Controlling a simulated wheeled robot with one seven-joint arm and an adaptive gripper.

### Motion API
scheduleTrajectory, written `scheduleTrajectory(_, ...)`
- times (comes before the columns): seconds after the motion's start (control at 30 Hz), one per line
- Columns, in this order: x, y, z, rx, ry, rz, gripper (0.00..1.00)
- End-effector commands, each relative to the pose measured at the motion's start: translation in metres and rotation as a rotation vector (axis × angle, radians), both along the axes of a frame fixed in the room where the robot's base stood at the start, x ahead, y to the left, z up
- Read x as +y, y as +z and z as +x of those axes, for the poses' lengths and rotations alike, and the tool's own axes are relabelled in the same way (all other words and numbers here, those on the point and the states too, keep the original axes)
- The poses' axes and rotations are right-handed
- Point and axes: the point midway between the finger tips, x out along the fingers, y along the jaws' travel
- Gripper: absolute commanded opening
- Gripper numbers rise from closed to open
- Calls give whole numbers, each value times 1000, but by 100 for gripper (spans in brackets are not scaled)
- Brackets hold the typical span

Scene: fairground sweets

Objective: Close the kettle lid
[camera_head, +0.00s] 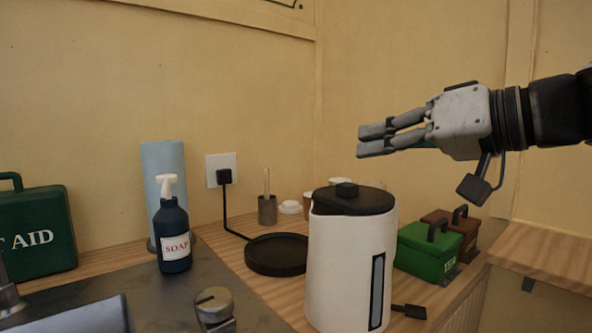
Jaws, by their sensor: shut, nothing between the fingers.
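A white kettle (341,270) stands upright on the wooden counter at the middle right of the head view. Its black lid (352,203), with a round knob on top, lies across the kettle's mouth and looks flat. I cannot tell whether it is fully latched. My gripper (375,142) is above the kettle, a little to the right of the lid's knob, and points left. It is shut and empty, with a clear gap between it and the lid. The kettle's far side is hidden.
A round black base (277,254) with a cord to the wall socket (221,171) lies left of the kettle. A green tin (425,252) and a brown tin (456,228) stand close on the right. A soap bottle (173,236) and first-aid case (38,232) are left.

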Motion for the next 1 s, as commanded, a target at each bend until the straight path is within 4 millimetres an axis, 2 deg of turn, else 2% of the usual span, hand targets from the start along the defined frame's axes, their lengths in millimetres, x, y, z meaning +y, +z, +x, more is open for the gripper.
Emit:
scheduleTrajectory(0.03,4,-7,-2,-24,4,-27,0)
scheduleTrajectory(0.53,21,-20,-15,-199,3,-271,0)
scheduleTrajectory(1.0,27,-25,-19,-197,1,-271,0)
